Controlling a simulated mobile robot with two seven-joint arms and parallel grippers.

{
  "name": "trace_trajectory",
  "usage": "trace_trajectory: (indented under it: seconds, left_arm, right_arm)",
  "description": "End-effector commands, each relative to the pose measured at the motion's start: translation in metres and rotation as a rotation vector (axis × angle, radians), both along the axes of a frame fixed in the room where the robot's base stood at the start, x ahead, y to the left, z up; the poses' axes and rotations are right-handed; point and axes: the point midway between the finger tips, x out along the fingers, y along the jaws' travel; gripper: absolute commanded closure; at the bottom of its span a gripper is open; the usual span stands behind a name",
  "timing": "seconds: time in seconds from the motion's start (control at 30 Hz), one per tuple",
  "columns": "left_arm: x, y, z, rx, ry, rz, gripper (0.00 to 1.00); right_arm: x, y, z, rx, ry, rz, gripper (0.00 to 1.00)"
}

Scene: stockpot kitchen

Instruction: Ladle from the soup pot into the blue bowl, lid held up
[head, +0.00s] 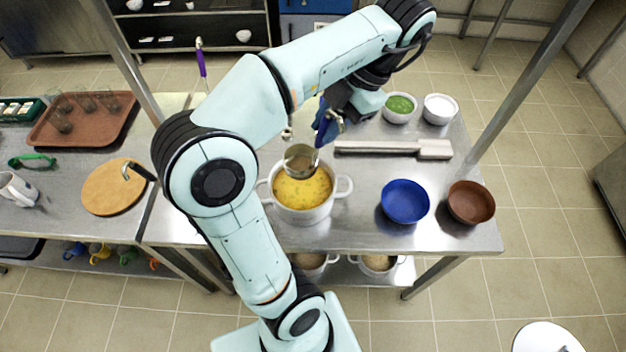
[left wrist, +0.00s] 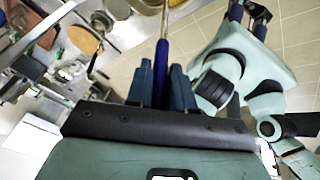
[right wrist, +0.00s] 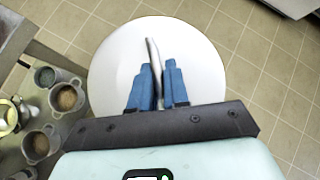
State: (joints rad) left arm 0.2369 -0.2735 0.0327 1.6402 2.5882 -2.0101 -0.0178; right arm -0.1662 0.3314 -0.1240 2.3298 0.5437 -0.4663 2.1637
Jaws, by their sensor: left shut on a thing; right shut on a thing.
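The soup pot (head: 300,212) is white with two side handles and holds yellow soup. My left gripper (head: 330,122) is above and behind it, shut on the ladle's purple-blue handle (left wrist: 161,65). The ladle's metal scoop (head: 299,157) is at the pot's back rim; I cannot tell whether it touches the soup or holds any. The blue bowl (head: 405,203) stands right of the pot and looks empty. My right gripper (right wrist: 160,85) is shut on the grey handle of the round white lid (right wrist: 110,65). The lid also shows at the head view's bottom right (head: 540,338), away from the table.
A brown bowl (head: 471,203) stands right of the blue bowl. Bowls with green (head: 399,107) and white (head: 440,109) contents stand at the back right. A tray (head: 80,118) and round board (head: 112,187) are at left.

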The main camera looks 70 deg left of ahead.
Motion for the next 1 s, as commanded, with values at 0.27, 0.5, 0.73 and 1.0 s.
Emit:
trace_trajectory:
  seconds: [0.27,0.5,0.73,1.0]
  left_arm:
    - [0.0,0.0,0.0,0.001,-0.001,-0.001,1.0]
    - [-0.02,0.002,-0.012,-0.003,-0.019,-0.212,1.0]
    - [-0.037,0.003,-0.027,0.003,-0.011,-0.47,1.0]
    - [-0.038,0.003,-0.029,0.003,-0.005,-0.515,1.0]
  right_arm:
    - [0.0,0.0,0.001,0.0,-0.001,0.0,1.0]
    - [0.0,0.0,0.001,0.0,-0.001,0.0,1.0]
    - [0.0,0.0,0.001,0.0,-0.001,0.0,1.0]
    - [0.0,0.0,0.001,0.0,-0.001,0.0,1.0]
